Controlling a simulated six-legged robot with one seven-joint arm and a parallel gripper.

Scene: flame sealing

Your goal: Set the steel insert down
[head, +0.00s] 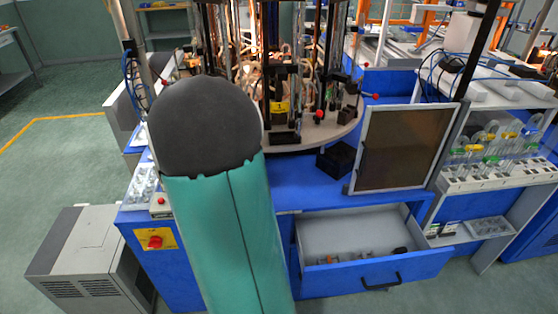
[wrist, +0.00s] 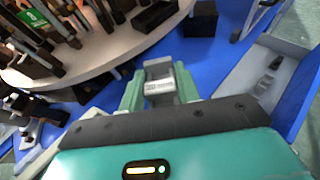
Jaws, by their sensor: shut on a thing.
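The steel insert (wrist: 160,87) is a small, silvery block in the wrist view. My gripper (wrist: 158,78) has two green fingers, shut on the insert from both sides. The insert is over the blue worktop (wrist: 215,65), near the round machine table's edge. I cannot tell whether its underside touches the worktop. In the head view my arm covers the gripper and the insert.
An open drawer (head: 375,270) with small parts projects at the front right. A black box (head: 337,160) and a framed dark panel (head: 405,148) stand on the worktop. The round machine table (head: 310,135) bears many burners and rods. A red button (head: 155,242) is at front left.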

